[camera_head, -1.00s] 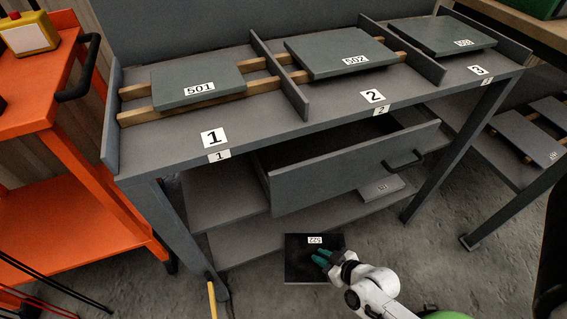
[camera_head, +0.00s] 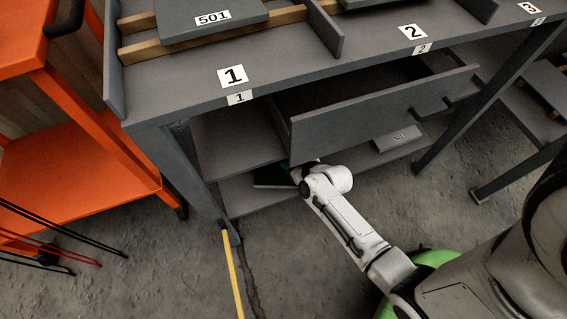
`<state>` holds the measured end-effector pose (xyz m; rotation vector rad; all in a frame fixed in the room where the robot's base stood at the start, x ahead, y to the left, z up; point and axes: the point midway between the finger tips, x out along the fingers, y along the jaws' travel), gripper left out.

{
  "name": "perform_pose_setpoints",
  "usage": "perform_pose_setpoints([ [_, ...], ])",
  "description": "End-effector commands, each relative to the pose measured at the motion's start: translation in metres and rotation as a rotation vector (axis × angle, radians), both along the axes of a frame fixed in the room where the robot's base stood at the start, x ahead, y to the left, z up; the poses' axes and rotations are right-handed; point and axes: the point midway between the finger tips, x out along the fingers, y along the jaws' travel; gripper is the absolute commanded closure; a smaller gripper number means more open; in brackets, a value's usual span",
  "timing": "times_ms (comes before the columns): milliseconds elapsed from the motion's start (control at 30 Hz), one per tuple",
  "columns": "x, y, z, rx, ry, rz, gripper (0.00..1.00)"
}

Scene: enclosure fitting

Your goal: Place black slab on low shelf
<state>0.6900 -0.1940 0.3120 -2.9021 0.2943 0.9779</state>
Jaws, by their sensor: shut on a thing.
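The black slab (camera_head: 272,177) shows only in part, below the open drawer, over the low shelf (camera_head: 250,199) of the grey bench. The drawer front and my arm hide the rest of it. I cannot tell whether it rests on the shelf or is held just above it. My gripper (camera_head: 296,175) is shut on the slab's right side, with only a sliver of its teal fingers visible beside the drawer's lower edge.
The open drawer (camera_head: 375,115) juts out above my wrist. A grey slab (camera_head: 397,139) lies further right on the low shelf. A middle shelf (camera_head: 228,143) is at left. An orange cart (camera_head: 75,165) and a yellow bar (camera_head: 233,270) stand left.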

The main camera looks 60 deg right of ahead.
Motion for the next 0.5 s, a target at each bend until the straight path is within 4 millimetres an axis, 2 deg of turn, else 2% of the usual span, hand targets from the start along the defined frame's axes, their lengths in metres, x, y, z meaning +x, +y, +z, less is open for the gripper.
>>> perform_pose_setpoints([
  [33,0.007,-0.002,-0.001,-0.002,-0.001,0.000,1.00],
  [333,0.029,-0.006,0.000,-0.002,-0.003,0.000,1.00],
  [500,0.028,-0.006,-0.031,0.000,0.002,0.001,1.00],
])
